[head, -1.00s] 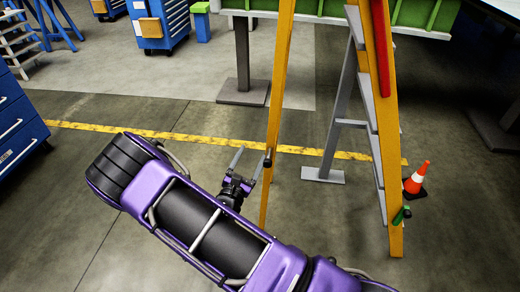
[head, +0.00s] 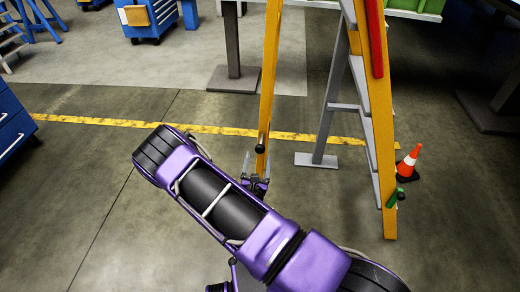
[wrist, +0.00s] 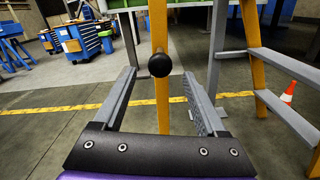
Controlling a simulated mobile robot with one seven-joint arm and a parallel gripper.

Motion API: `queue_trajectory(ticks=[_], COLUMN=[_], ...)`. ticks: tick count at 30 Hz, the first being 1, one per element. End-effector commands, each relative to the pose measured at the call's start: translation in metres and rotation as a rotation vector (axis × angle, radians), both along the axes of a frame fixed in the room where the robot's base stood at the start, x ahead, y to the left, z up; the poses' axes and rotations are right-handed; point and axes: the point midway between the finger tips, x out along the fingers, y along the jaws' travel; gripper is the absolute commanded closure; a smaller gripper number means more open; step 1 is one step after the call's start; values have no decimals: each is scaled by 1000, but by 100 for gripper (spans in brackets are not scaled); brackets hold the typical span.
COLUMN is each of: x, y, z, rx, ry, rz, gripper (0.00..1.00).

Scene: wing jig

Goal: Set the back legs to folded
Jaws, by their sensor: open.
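A stepladder stands spread open, with grey steps (head: 366,110) between its orange front rails (head: 386,150). One orange back leg (head: 269,75) slants down at the left and ends in the floor area behind my gripper. A round black knob (head: 260,148) sits on this leg. My gripper (head: 257,163) is open and empty, close to the leg's lower part. In the wrist view, the knob (wrist: 160,65) and leg (wrist: 160,30) appear between the two grey fingers, near the fingertips' level. I cannot tell whether the fingers reach around the knob. No contact is visible.
A green handle (head: 396,199) sticks out low on the front rail. An orange cone (head: 409,162) stands just right of it. Grey stands (head: 316,159) are behind the ladder. Blue cabinets (head: 12,122) are at the left; the floor left of the ladder is open.

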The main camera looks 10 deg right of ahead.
Motion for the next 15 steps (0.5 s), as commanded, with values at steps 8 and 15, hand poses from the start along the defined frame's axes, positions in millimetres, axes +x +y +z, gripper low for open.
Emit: queue_trajectory(ticks=[8, 15], x=[45, 57], y=[-15, -19], z=[-1, 0], rx=[0, -1], ry=[-1, 0], rz=[-1, -1], gripper=[26, 26])
